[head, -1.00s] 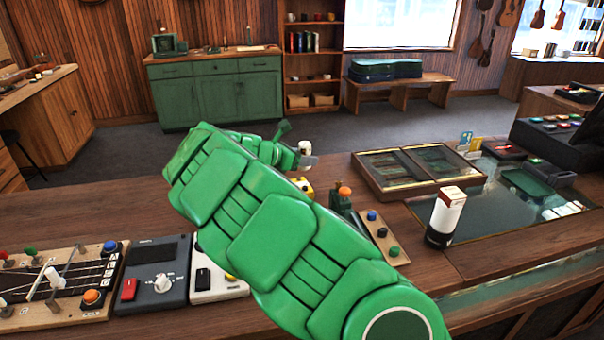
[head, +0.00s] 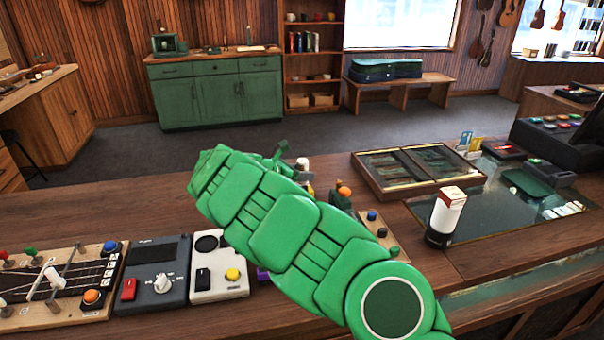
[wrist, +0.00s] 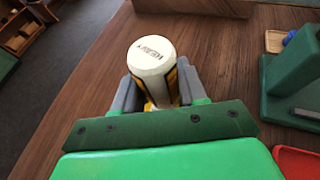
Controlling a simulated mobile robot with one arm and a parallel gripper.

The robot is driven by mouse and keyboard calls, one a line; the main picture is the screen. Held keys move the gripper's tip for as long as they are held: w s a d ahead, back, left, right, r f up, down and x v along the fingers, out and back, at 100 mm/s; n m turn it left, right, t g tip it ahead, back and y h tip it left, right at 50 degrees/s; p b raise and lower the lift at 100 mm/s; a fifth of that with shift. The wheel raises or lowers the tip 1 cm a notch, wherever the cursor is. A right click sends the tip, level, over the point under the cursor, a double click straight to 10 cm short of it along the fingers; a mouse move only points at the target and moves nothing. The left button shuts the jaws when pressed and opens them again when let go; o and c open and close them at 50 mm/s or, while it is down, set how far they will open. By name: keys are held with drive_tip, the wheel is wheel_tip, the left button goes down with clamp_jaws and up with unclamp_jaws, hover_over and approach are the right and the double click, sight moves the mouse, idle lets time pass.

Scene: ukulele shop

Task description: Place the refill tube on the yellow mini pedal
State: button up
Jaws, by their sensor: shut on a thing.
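A green stand with an orange knob (head: 344,192) and a wooden strip with buttons (head: 377,226) are close to the right. Several pedals line the front left. The counter's back left is clear.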

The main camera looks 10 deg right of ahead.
drive_tip(key=shift+f, duration=0.45)
drive_tip(key=o, duration=1)
drive_tip(key=shift+o, duration=0.2)
drive_tip(key=shift+r, duration=0.1)
drive_tip(key=shift+r, duration=0.25)
drive_tip(key=shift+s+a+r, duration=0.1)
drive_tip(key=shift+a+r, duration=0.15)
drive_tip(key=v, duration=1.1)
drive_tip(key=shift+s+a, duration=0.15)
